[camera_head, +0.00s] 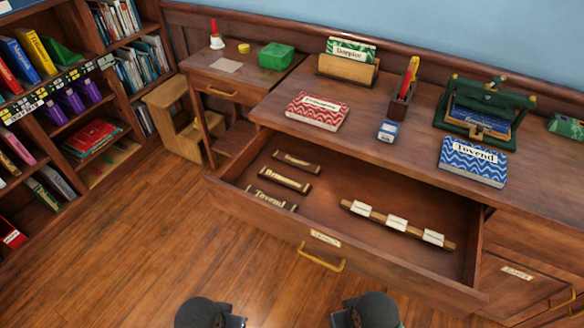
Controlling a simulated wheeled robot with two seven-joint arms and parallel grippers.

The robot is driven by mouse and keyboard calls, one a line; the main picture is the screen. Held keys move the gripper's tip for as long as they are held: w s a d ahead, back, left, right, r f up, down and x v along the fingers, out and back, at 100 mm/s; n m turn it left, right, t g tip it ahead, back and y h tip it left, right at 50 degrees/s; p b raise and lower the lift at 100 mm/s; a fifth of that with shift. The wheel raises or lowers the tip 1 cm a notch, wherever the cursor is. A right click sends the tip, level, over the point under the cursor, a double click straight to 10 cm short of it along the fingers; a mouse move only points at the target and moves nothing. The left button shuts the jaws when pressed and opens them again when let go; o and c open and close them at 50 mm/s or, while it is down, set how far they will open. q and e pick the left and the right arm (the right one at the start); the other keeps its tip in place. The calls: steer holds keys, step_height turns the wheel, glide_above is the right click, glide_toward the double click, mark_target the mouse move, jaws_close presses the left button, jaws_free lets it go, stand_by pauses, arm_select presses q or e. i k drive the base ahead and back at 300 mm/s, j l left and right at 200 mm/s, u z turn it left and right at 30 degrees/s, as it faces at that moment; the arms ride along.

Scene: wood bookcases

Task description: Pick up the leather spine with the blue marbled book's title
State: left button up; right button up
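The blue marbled book (465,176) lies on the desk at the right, with a white title label that seems to read "Tovend". Below it, the desk drawer (258,230) is pulled open. Three brown leather spines lie in its left part. The nearest leather spine (271,199) bears a label that seems to read "Tovend", matching the book. The middle spine (285,179) and the far spine (296,161) carry other titles, hard to read. Only dark rounded parts of my two arms show at the bottom edge. Neither gripper's fingers are visible.
A wooden strip (376,214) with white labels lies in the drawer's right part. Bookcases line the left. The floor before the drawer is clear.

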mark_target(276, 200)
steer(key=k+l+u, duration=0.2)
steer(key=l, duration=0.15)
steer(key=l+u, duration=0.2)
steer(key=l, duration=0.2)
steer(key=k+l+u, duration=0.4)
steer(key=l, duration=0.25)
steer(key=i, duration=0.1)
